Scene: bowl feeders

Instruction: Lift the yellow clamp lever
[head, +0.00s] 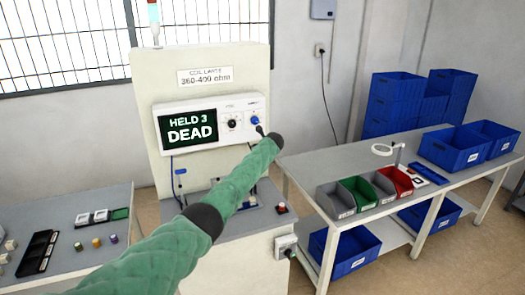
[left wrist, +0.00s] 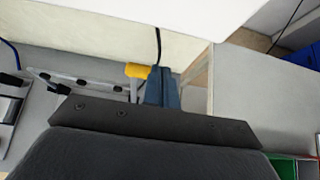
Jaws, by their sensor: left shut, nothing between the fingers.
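The yellow clamp lever (left wrist: 135,71) shows in the left wrist view as a short yellow handle on a pale stem, above the grey bench top. My left gripper (left wrist: 162,80) is shut with its blue-grey fingers together and nothing between them. Its fingertips lie just to the right of the yellow handle in that view; whether they touch it I cannot tell. In the head view my green left arm crosses in front of the test station. The lever cannot be made out there, and the left fingers are not clearly seen. My right gripper is in neither view.
A test instrument (head: 210,122) reading "HELD 3 DEAD" stands above the station's bench. A red button (head: 281,209) sits at the bench's right. Grey, green and red bins (head: 336,199) stand on the right table. A left table (head: 110,262) holds small coloured parts and trays.

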